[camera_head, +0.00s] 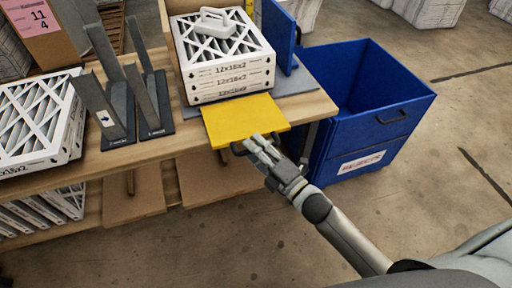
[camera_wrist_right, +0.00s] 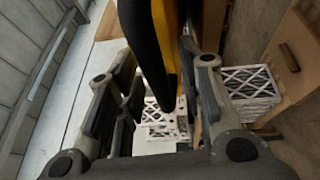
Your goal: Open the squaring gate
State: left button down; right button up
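The squaring gate is a yellow panel (camera_head: 245,121) at the front edge of the table. It sticks out past the edge in front of the filter stack and looks nearly flat. A dark handle (camera_head: 238,148) shows at its front edge. My right gripper (camera_head: 255,143) is at this handle. In the right wrist view the black handle bar (camera_wrist_right: 146,50) runs between the spread fingers (camera_wrist_right: 158,85), with the yellow gate edge (camera_wrist_right: 166,30) behind it. The fingers look open around the bar; contact is not clear. My left gripper is not in view.
Boxed filters (camera_head: 232,80) are stacked behind the gate, with a white handled object (camera_head: 216,22) on top. A blue bin (camera_head: 372,115) stands right of the table. Grey upright dividers (camera_head: 118,112) and more filters (camera_head: 35,115) are at left. Floor in front is clear.

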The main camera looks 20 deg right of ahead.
grip_shut()
dwell(0.3)
notch_tip(320, 180, up, 6)
jog(key=w+p, duration=0.1)
jog(key=p, duration=0.4)
jog(key=shift+w+r, duration=0.2)
jog(key=shift+w, duration=0.15)
